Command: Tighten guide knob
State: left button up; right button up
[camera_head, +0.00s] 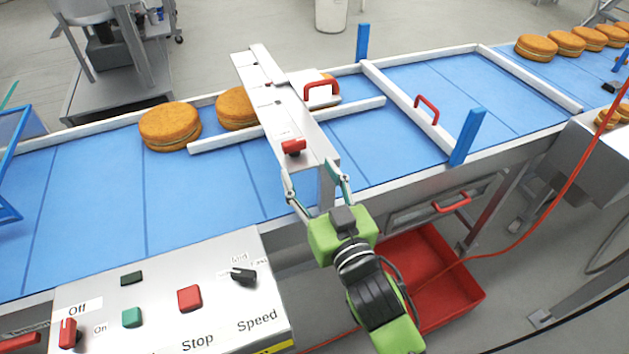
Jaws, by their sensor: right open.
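A red guide knob (293,147) sits on top of a grey metal bracket (272,100) that spans the blue conveyor. It is close to the bracket's near end. My right gripper (312,172) is open at that near end, its two fingers spread to the left and right. The left fingertip shows just below the knob in the picture, and the knob is not between closed fingers. I cannot tell whether a finger touches the bracket. My left gripper is not in view.
White guide rails (405,105) and round filled biscuits (170,126) lie on the blue belt (95,200). A control panel (170,300) with buttons and switches stands at the lower left. A red bin (455,285) is below the belt, with a red cable nearby.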

jog(key=shift+v, duration=1.05)
jog(key=shift+f, duration=0.1)
